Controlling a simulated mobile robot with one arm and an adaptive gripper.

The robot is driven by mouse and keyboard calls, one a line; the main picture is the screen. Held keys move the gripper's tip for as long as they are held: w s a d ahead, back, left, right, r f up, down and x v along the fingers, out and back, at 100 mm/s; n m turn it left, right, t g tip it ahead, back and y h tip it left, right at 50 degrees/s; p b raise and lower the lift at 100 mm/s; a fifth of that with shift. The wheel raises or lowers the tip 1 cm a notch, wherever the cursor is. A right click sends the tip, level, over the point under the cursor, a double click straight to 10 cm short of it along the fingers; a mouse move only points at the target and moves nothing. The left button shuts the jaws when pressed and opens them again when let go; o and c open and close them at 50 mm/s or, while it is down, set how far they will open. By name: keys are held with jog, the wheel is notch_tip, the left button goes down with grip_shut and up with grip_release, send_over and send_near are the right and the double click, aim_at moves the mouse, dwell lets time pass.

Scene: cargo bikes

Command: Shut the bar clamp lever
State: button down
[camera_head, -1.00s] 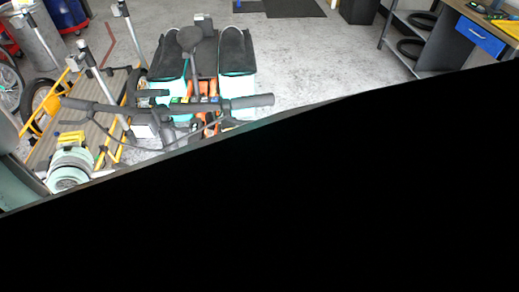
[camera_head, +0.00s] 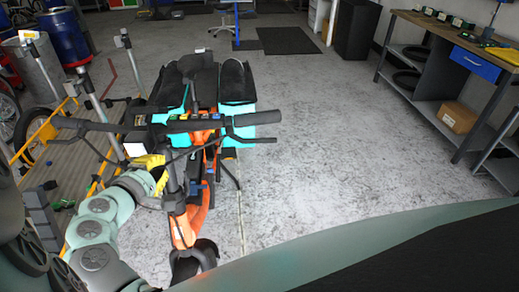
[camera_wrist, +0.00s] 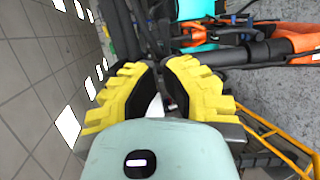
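My gripper (camera_wrist: 160,90) has two ribbed yellow fingers with black inner pads. A narrow gap shows between them, and I see nothing clearly held there. In the head view my gripper (camera_head: 150,165) is just left of the orange cargo bike's dark stem (camera_head: 174,180), below its handlebar (camera_head: 205,125). In the wrist view, dark bike tubes lie beyond the fingertips, and an orange tube (camera_wrist: 295,45) is at the right. I cannot make out the bar clamp lever or whether the fingers touch anything.
Black and turquoise bags (camera_head: 237,110) hang on the bike. A yellow-framed cargo bike with a slatted deck (camera_head: 60,170) stands to the left. A workbench (camera_head: 440,25) with a cardboard box (camera_head: 458,117) on its lower shelf is at the right. The floor (camera_head: 330,130) between is clear.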

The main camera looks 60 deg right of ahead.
aim_at(181, 148)
jog(key=shift+p+x, duration=1)
jog(key=shift+x, duration=3.6)
